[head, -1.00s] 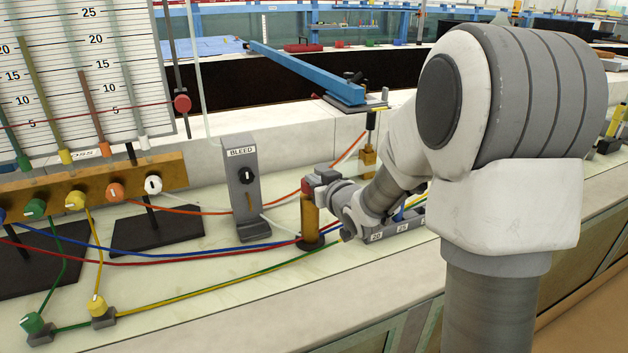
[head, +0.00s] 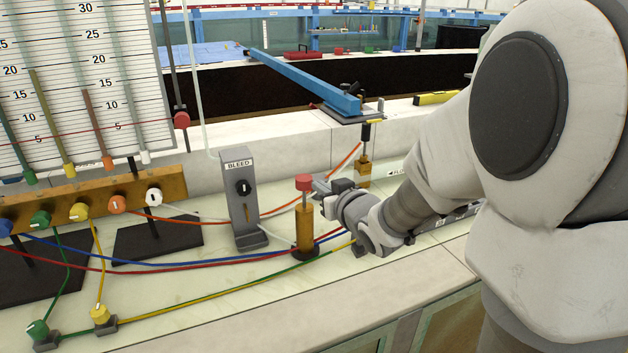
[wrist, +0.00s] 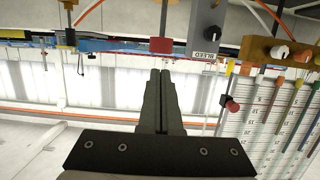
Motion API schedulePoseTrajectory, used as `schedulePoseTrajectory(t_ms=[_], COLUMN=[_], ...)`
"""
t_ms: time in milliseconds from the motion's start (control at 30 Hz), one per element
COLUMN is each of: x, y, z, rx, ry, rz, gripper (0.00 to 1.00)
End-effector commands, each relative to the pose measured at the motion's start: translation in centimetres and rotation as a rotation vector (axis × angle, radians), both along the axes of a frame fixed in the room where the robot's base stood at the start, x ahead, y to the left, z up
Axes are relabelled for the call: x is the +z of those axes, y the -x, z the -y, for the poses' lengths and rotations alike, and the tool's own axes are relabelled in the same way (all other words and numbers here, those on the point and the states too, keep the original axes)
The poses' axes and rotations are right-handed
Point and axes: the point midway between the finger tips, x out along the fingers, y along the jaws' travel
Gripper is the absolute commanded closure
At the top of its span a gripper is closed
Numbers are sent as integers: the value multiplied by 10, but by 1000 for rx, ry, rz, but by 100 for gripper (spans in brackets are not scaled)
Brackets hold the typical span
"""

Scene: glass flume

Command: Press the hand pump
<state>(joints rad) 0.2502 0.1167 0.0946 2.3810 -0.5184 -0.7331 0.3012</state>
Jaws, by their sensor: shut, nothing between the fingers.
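The hand pump looks to be the upright brass cylinder (head: 305,225) with a red cap (head: 303,182), standing on the bench in the middle of the head view. In the wrist view, which is upside down, the red cap (wrist: 161,45) shows just past my fingertips. My gripper (head: 318,186) is shut and empty, with its fingers side by side in the wrist view (wrist: 161,75). It reaches in from the right, beside the cap at about its height. I cannot tell whether the tips touch the cap.
The grey BLEED box (head: 241,200) stands left of the pump. A brass post with a black top (head: 364,160) stands behind my gripper. Coloured tubes (head: 200,262) run across the bench around the pump's foot. A brass manifold (head: 150,184) with knobs stands at the left.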

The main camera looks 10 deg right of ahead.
Motion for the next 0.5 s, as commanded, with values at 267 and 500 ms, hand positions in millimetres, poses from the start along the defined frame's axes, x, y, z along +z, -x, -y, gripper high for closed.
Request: schedulePoseTrajectory(t_ms=[267, 500], x=[5, 5], y=[19, 19], z=[4, 4], rx=[-1, 0], ry=[-1, 0], rz=[1, 1], gripper=[100, 100])
